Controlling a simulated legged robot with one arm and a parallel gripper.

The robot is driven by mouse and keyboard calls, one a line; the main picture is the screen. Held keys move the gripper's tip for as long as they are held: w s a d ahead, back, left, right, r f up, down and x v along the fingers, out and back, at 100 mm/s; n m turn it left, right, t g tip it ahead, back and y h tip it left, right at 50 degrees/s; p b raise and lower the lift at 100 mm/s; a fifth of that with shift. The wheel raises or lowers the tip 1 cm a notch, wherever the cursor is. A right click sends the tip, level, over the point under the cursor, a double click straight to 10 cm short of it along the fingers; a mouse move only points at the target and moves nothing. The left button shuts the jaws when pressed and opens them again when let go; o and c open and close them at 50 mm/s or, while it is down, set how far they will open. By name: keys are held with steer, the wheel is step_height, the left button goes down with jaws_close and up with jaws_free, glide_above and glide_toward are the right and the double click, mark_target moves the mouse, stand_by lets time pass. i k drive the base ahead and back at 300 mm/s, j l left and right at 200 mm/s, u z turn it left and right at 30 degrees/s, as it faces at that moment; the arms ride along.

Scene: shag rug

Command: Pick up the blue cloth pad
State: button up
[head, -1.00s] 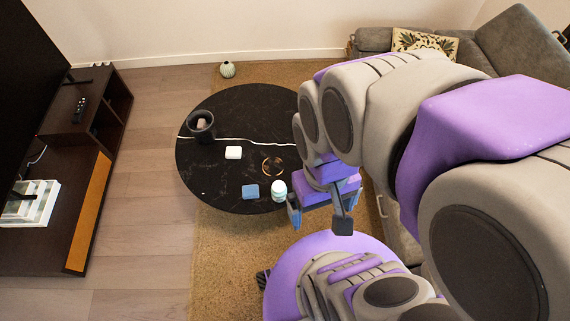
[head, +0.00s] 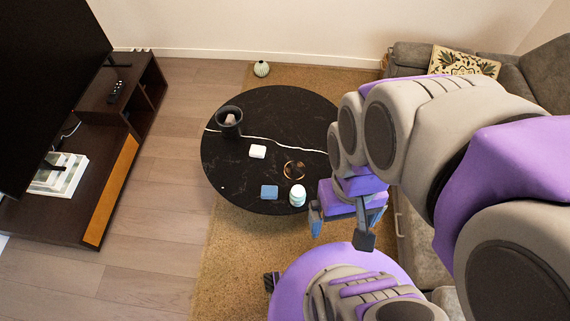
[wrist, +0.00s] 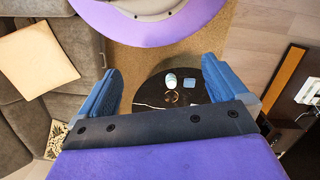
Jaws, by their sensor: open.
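The blue cloth pad (head: 269,192) lies flat near the front edge of the round black table (head: 235,174) in the head view. It also shows small in the wrist view (wrist: 189,84), between my fingers but nearer the right one. My gripper (head: 340,228) is open and empty. In the head view it is to the right of the pad and apart from it, near the table's front right edge. In the wrist view its two blue fingers (wrist: 158,82) are spread wide.
A white and teal jar (head: 297,196) stands just right of the pad. A copper ring-like object (head: 294,170), a white block (head: 257,152) and a dark pot (head: 229,122) are also on the table. A grey sofa (head: 413,235) stands at right, a dark TV cabinet (head: 70,206) at left.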

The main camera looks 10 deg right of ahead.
mark_target(268, 191)
steer(key=j+z, duration=0.25)
steer(key=z, duration=0.15)
steer(key=j+z, duration=0.45)
steer(key=j, duration=0.4)
steer(key=k+j, duration=0.1)
steer(key=j, duration=0.35)
steer(key=j+z, duration=0.15)
steer(key=j, duration=0.35)
steer(key=k+j+z, duration=0.1)
steer(key=j, duration=0.35)
steer(key=k+j, duration=0.1)
steer(key=j, duration=0.35)
steer(key=j+z, duration=0.05)
